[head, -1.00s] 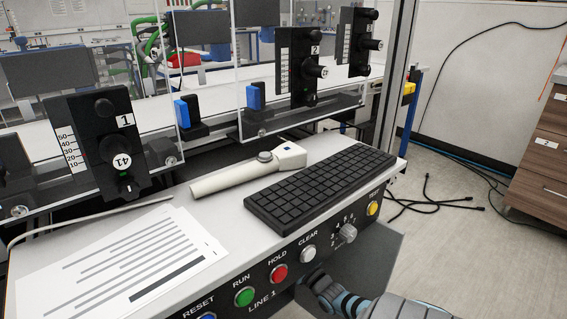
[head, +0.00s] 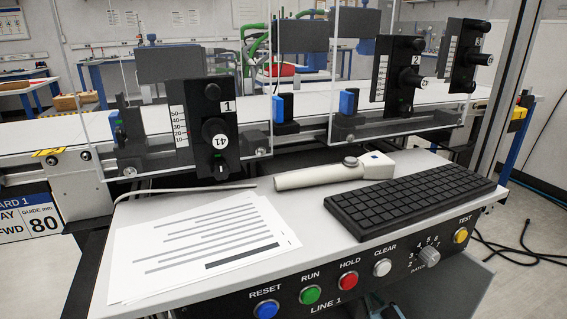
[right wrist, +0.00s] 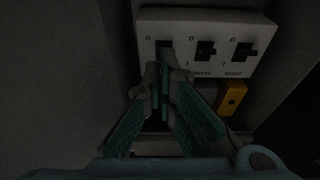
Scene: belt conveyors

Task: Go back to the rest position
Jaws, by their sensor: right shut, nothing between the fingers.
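My right gripper (right wrist: 160,80) is shut and empty in the right wrist view. Its fingertips are in front of a pale switch box (right wrist: 228,31), close to the leftmost switch; I cannot tell whether they touch it. Two black switches (right wrist: 206,50) to the right show clearly. In the head view only a small blue-grey piece of my right arm shows at the bottom edge, below the panel. My left gripper is not in view.
A console desk carries printed sheets (head: 200,240), a pale handheld device (head: 325,175) and a black keyboard (head: 410,200). Coloured buttons line its front panel (head: 330,290). Behind stand guide blocks and the conveyor (head: 60,135). A yellow part (right wrist: 232,98) sits below the switch box.

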